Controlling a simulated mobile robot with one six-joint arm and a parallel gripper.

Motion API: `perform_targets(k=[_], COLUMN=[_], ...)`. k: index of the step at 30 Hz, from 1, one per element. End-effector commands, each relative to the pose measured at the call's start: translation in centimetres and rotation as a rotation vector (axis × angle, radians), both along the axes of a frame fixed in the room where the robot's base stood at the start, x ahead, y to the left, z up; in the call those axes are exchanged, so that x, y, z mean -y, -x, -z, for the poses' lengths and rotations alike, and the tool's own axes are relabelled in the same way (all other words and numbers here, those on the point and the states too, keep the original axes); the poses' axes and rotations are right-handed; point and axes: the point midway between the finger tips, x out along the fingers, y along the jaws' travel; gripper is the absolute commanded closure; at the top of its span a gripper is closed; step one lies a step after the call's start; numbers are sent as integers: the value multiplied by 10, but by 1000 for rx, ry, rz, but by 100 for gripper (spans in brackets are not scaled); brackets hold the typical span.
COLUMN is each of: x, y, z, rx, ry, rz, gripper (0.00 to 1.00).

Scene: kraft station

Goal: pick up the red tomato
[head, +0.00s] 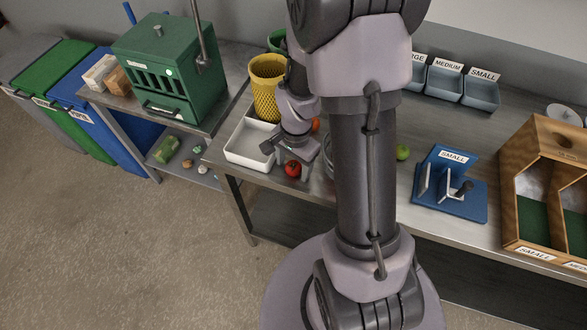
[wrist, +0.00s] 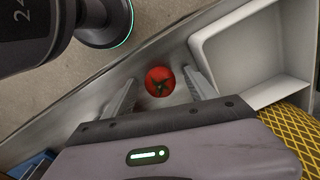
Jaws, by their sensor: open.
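The red tomato (head: 292,169) sits on the metal table near its front edge, just right of the white tray. It also shows in the wrist view (wrist: 160,81), stem side towards the camera, with a dark green calyx. My gripper (head: 287,156) is over the table beside the tomato. In the wrist view my gripper (wrist: 160,86) is open, with one finger on each side of the tomato and a visible gap to each. I cannot tell the exact height of the fingertips over the table.
The white tray (head: 236,154) stands close on the left, with a yellow basket (head: 267,95) behind it. A green tomato or fruit (head: 402,152) and a blue stand (head: 425,195) lie to the right. An orange-red item (head: 315,125) is partly hidden behind my arm.

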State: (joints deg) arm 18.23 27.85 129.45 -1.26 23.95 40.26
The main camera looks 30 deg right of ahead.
Motion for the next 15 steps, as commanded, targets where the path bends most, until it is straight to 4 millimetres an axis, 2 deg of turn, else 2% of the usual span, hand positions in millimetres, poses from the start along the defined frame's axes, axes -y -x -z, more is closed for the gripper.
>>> perform_targets(k=[2, 3, 12, 15], x=[0, 0, 0, 0], y=[0, 0, 0, 0], z=[-1, -1, -1, -1], rx=[0, 0, 0, 0], ry=[0, 0, 0, 0], rz=[0, 0, 0, 0], gripper=[34, 38, 97, 100])
